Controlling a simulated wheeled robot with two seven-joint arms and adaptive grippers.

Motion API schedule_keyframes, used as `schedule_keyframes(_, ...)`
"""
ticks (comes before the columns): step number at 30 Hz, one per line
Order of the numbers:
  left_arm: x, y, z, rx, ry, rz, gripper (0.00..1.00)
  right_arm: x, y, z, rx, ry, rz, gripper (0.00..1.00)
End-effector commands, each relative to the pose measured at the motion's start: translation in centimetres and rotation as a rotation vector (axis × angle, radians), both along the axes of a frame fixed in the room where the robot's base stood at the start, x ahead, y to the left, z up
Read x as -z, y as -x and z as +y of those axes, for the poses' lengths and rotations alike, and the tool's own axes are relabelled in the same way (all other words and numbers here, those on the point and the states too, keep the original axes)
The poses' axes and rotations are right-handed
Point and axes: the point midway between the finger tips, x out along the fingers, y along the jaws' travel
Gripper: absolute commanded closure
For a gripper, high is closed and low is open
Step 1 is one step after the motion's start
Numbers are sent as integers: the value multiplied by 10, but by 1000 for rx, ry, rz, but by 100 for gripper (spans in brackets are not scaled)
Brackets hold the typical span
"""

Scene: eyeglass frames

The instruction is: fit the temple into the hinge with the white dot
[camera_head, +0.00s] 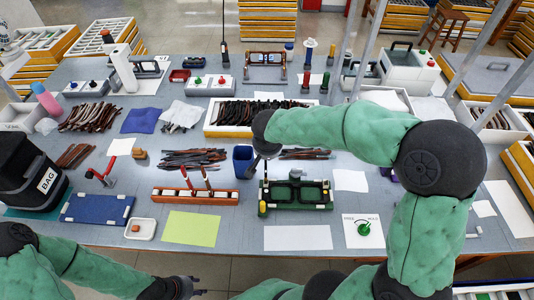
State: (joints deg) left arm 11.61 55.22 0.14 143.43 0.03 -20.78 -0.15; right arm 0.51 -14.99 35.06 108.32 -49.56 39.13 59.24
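A dark eyeglass frame (295,191) sits in a green fixture (296,206) at the front middle of the table. Its hinges and any white dot are too small to make out. Loose dark temples lie in piles, one (194,158) left of the blue cup and one (90,116) at the far left. My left gripper (202,285) is low at the front edge, empty, with its fingers apart. My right arm reaches over the table, and its wrist hides most of my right gripper (256,165), above the area between blue cup and fixture. I cannot tell what it holds.
A blue cup (242,160) stands behind the fixture. An orange rack (196,196) with red-handled tools is left of it. A white tray of dark temples (213,124) is behind. A yellow-green sheet (191,229) and a white sheet (298,238) lie flat in front.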

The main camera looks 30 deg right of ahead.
Motion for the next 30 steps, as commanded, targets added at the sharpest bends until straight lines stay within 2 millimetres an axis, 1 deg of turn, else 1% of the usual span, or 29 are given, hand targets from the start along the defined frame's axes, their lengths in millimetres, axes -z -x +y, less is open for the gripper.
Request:
schedule_keyframes(13,0,0,0,0,0,0,60,0,0,0,0,0,0,100)
schedule_keyframes(23,7,0,0,0,0,0,60,0,0,0,-1,2,0,100)
schedule_keyframes(30,6,0,0,0,0,0,60,0,0,0,-1,1,1,100)
